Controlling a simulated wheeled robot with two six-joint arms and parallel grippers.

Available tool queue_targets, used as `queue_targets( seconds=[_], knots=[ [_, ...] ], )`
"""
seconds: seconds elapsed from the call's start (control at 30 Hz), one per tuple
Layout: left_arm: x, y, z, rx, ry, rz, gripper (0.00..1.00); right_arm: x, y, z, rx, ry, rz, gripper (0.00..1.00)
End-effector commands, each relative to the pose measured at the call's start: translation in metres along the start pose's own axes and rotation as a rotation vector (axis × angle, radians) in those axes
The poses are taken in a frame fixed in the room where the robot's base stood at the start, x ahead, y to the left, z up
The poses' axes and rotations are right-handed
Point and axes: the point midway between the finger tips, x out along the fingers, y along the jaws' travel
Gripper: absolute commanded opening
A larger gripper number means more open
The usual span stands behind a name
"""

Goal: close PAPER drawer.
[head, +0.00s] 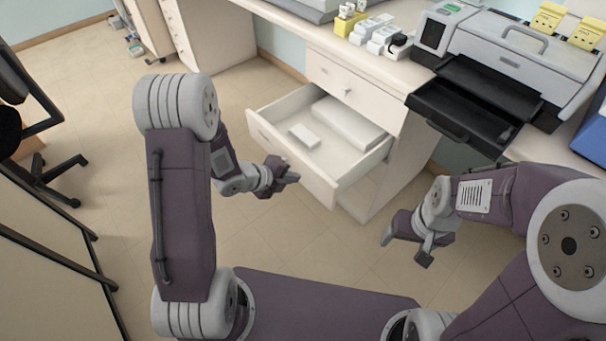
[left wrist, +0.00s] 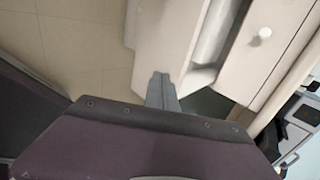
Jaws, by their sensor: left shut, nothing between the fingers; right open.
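The open drawer (head: 331,192) sticks out of the white cabinet below the desk. A white block and a small white box lie inside it. No label can be read on it. My left gripper (head: 293,178) is shut and empty, right at the drawer's front panel; I cannot tell whether it touches. In the left wrist view the shut fingers (left wrist: 161,90) show against the drawer front (left wrist: 160,45). My right gripper (head: 405,250) is open and empty, low in front of the cabinet, apart from the drawer.
A shut drawer (head: 345,85) with a round knob sits above the open one. A printer-like machine (head: 510,60) with a black tray pulled out stands on the desk at right. A chair (head: 40,140) stands at far left. The floor (head: 110,150) left of the cabinet is clear.

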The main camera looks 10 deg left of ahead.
Motion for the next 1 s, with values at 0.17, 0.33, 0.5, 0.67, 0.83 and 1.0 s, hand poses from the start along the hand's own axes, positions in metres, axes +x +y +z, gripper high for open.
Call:
queue_targets(
  seconds=[0.17, 0.33, 0.5, 0.67, 0.83, 1.0],
  knots=[
    [0.022, -0.017, -0.001, 0.004, 0.000, 0.000, 0.00, 0.001, 0.000, 0.000, 0.000, 0.000, 0.000, 0.76],
    [0.031, -0.026, 0.000, 0.002, -0.001, 0.000, 0.00, 0.001, 0.000, 0.000, 0.000, 0.000, 0.000, 0.76],
    [0.033, -0.027, 0.000, 0.001, -0.002, 0.001, 0.00, 0.001, 0.000, 0.000, 0.000, 0.000, 0.000, 0.76],
    [0.032, -0.027, 0.000, 0.001, -0.002, 0.001, 0.00, 0.001, 0.000, 0.000, 0.000, 0.000, 0.000, 0.76],
    [0.036, -0.031, 0.000, 0.001, -0.001, 0.001, 0.00, 0.000, 0.000, 0.000, 0.000, 0.000, 0.000, 0.76],
    [0.052, -0.047, 0.000, 0.003, 0.000, -0.001, 0.00, -0.004, 0.000, 0.000, 0.000, 0.000, 0.000, 0.76]
  ],
)
